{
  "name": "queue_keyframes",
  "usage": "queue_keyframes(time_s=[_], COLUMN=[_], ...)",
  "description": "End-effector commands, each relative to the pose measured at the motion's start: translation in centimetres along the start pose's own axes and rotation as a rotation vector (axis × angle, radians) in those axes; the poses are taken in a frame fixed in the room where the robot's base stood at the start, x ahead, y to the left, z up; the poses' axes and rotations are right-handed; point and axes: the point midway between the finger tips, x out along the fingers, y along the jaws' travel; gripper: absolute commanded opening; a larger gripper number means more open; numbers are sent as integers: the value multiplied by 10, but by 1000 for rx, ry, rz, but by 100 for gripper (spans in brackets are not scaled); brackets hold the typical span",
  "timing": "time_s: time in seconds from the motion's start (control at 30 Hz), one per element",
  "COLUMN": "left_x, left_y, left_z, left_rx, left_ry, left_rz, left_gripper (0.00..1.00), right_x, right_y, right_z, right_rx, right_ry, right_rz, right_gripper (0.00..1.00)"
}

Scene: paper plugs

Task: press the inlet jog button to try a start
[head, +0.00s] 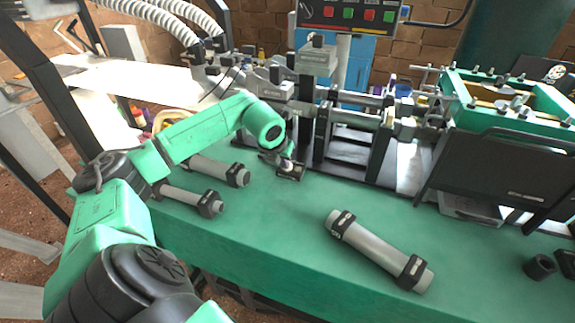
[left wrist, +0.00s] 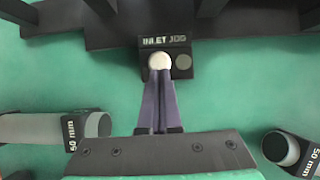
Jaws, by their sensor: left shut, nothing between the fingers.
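The inlet jog box (head: 291,173) is a small dark block on the green bench top, in front of the machine. In the left wrist view its INLET JOG label (left wrist: 165,41) reads above a pale round button (left wrist: 160,61), with a dull grey-green disc (left wrist: 183,62) to its right. My left gripper (head: 286,161) is shut and empty, reaching down at the box. In the left wrist view the closed fingertips (left wrist: 160,72) overlap the lower edge of the pale button; I cannot tell whether they touch it. My right gripper is in neither view.
Grey tubes with black collars lie on the bench: two to the left, including a front one (head: 190,199), and a larger one (head: 380,250) at right. The machine's dark frame (head: 345,150) stands close behind the box. The bench (head: 270,230) is clear in front.

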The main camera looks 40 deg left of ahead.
Motion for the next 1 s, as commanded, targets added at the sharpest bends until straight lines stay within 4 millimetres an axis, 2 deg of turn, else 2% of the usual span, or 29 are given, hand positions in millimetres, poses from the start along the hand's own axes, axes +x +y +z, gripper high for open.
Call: queue_keyframes(time_s=[0.1,1.0], left_x=[5,5], left_y=[0,0], left_z=[-2,-3], left_rx=[0,0], left_ry=[0,1], left_rz=[0,0], left_gripper=[0,0], right_x=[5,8], right_y=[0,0], right_z=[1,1], right_rx=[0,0], right_ry=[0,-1], right_rz=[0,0], right_gripper=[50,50])
